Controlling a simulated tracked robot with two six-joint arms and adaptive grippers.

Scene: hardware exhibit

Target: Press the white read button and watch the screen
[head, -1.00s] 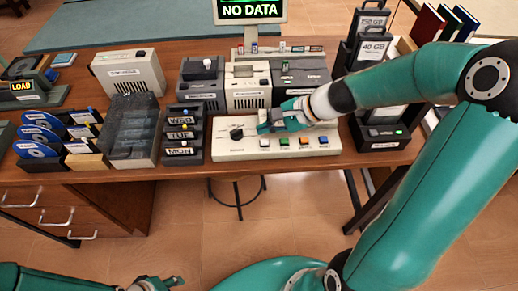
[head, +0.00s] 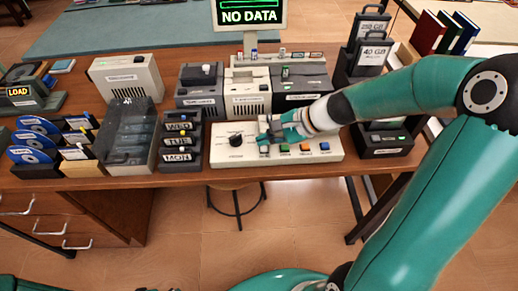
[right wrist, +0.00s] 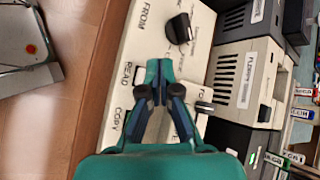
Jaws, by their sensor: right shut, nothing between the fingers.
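The pale control panel (head: 222,157) lies on the wooden desk with a black knob and a row of coloured buttons. The white read button (head: 264,150) is at the left end of the row, just below my right fingertips in the head view. My right gripper (head: 264,139) is shut and empty over the panel. Only a sliver of my left gripper shows at the bottom edge.
The green (head: 284,148), orange (head: 305,147) and blue (head: 325,146) buttons sit to the right. The black knob (head: 236,140) is to the left. Drive units (head: 247,103) stand behind the panel, and a dark day-labelled rack (head: 181,140) stands left of it.

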